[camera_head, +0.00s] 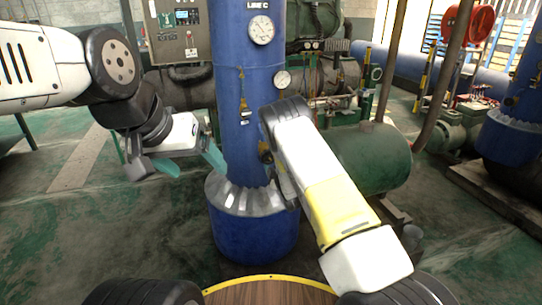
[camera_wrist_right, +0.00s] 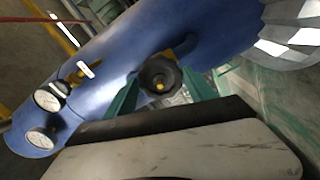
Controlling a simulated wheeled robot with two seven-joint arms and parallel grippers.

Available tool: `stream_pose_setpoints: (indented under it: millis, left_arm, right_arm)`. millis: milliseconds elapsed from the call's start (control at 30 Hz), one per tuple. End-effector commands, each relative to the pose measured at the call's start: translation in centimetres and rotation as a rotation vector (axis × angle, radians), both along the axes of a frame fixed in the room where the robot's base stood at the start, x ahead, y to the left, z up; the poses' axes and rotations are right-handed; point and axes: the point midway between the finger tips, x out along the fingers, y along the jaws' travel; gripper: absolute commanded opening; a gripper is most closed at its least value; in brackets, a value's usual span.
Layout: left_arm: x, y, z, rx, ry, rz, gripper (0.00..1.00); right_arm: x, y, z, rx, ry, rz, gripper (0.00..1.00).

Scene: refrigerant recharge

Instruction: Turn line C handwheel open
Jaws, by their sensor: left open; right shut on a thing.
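The blue line C column (camera_head: 238,100) stands upright at the centre, with its label (camera_head: 257,5) near the top. The dark round handwheel (camera_wrist_right: 159,75) with a yellow centre sits on a short pipe from the column. My right gripper (camera_wrist_right: 161,92) is shut on the handwheel, with a green finger on each side of it. In the head view my right wrist hides its fingers and most of the wheel. My left gripper (camera_head: 190,163) is open and empty to the left of the column, its teal fingers spread apart.
A green tank (camera_head: 375,158) stands behind right. A grey control panel (camera_head: 180,30) is behind left. The left floor is clear.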

Motion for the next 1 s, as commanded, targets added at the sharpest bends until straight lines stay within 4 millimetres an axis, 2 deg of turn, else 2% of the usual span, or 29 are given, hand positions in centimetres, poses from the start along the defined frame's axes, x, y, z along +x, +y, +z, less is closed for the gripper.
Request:
stream_pose_setpoints:
  millis: [233,500,767,800,867,1000]
  left_arm:
    - [0.0,0.0,0.0,0.0,0.0,0.0,0.8]
    - [0.0,0.0,0.0,0.0,0.0,0.0,0.8]
    - [0.0,0.0,0.0,0.0,0.0,0.0,0.8]
    - [0.0,0.0,0.0,0.0,0.0,0.0,0.8]
    - [0.0,0.0,0.0,0.0,0.0,0.0,0.8]
    - [0.0,0.0,0.0,0.0,0.0,0.0,0.8]
  right_arm:
    - [0.03,0.02,0.16,-0.008,-0.007,0.001,0.15]
    - [-0.01,0.1,0.13,-0.35,-0.117,0.003,0.15]
    - [0.04,0.01,0.22,-0.392,-0.132,0.0,0.15]
    - [0.04,0.0,0.22,-0.391,-0.132,0.0,0.67]
    - [0.03,0.0,0.2,-0.392,-0.131,-0.001,0.79]
    - [0.02,-0.01,0.14,-0.391,-0.129,0.0,0.8]
